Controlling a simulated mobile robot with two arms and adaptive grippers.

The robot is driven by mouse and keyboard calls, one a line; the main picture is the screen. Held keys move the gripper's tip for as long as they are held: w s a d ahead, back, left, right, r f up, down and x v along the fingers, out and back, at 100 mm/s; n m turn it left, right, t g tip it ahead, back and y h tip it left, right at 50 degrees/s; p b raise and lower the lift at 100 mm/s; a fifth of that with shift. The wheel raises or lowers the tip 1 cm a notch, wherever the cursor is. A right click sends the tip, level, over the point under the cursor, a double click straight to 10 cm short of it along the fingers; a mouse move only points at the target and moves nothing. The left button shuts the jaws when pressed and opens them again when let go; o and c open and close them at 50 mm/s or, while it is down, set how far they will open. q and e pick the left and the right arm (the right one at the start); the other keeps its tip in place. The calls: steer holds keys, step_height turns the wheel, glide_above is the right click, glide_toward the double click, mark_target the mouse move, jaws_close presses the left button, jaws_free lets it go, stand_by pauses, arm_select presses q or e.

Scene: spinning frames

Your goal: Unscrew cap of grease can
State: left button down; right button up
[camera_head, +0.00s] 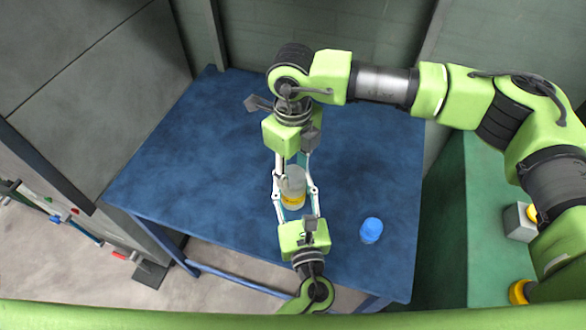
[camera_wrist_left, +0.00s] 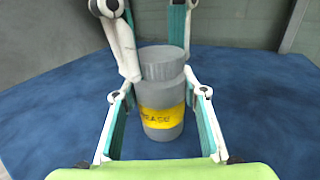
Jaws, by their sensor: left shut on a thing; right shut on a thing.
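The grey grease can (camera_head: 294,201) with a yellow label stands upright on the blue table. It also shows in the left wrist view (camera_wrist_left: 161,118), with its ribbed grey cap (camera_wrist_left: 162,63) on top. My left gripper (camera_head: 297,194) comes from the near side and is shut on the can's body, one finger on each side. My right gripper (camera_head: 293,172) comes from the far side and is shut on the cap; its fingers also show at the cap in the left wrist view (camera_wrist_left: 158,60). The fingers partly hide the can and cap.
The blue table (camera_head: 180,160) is largely clear on the left. A small blue cylindrical object (camera_head: 371,230) stands to the right of the can. A green surface (camera_head: 490,230) lies at the right, with a grey and yellow box (camera_head: 520,222) on it.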

steer(key=n, duration=0.3)
steer(key=shift+n, duration=0.4)
steer(key=n, duration=1.2)
steer(key=shift+r+n, duration=0.1)
steer(key=shift+n, duration=0.3)
steer(key=n, duration=1)
steer(key=shift+n, duration=0.4)
steer(key=n, duration=0.4)
steer(key=shift+r, duration=0.2)
steer(key=shift+r, duration=0.95)
